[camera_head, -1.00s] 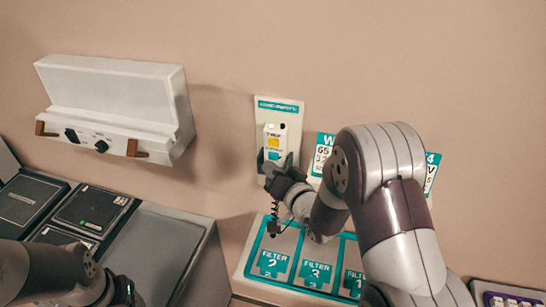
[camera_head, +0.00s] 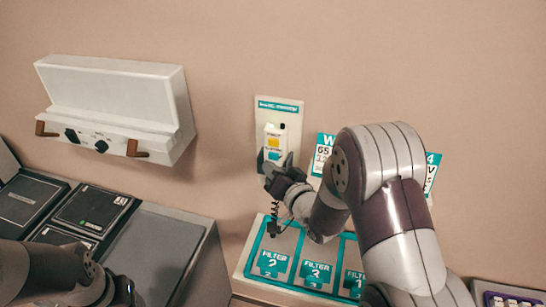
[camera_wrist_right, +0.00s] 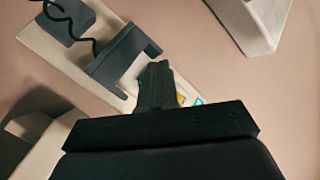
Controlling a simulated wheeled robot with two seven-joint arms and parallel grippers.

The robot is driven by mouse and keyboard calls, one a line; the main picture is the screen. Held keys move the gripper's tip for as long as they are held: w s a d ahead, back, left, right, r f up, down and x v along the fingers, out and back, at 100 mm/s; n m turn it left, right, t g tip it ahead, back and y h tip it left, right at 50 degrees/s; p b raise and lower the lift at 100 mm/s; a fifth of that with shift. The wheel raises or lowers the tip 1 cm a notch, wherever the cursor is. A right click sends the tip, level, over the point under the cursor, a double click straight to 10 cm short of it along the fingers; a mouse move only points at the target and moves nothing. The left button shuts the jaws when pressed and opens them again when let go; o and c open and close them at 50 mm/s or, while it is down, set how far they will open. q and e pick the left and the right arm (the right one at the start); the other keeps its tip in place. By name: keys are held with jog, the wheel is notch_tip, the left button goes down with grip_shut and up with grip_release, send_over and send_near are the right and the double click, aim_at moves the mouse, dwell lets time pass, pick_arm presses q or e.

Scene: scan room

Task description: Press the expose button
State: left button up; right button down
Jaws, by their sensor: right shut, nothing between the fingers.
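The white hand control (camera_head: 281,131) is upright on a pale wall plate (camera_head: 291,110) with a teal label. It has a yellow button (camera_head: 273,142) above and a teal-blue button (camera_head: 272,155) below. My right gripper (camera_head: 277,162) is shut and empty, its tips at the lower part of the control, by the blue button. Whether they touch it I cannot tell. In the right wrist view the shut fingers (camera_wrist_right: 156,72) cover most of the control; slivers of yellow (camera_wrist_right: 181,98) and teal (camera_wrist_right: 199,101) show beside them. Only my left arm shows, at lower left; its fingers are out of sight.
Below the control, a dark coiled cord (camera_head: 270,208) hangs over a tray of teal filter slots (camera_head: 263,282). A white wall unit (camera_head: 110,100) with brown handles is at left, above a grey counter (camera_head: 160,255) with black panels. My right arm hides part of the wall signs.

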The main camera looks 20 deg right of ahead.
jog(key=shift+w+d, duration=0.25)
jog(key=shift+w, duration=0.1)
jog(key=shift+w+d, duration=0.25)
jog(key=shift+w, duration=0.15)
dwell(0.9)
jog(key=shift+s+a, duration=0.5)
jog(key=shift+s, duration=0.3)
jog(key=s+a, duration=0.1)
jog(key=s, duration=0.1)
jog(key=s+a, duration=0.1)
jog(key=s, duration=0.1)
jog(key=shift+a, duration=0.4)
dwell(1.4)
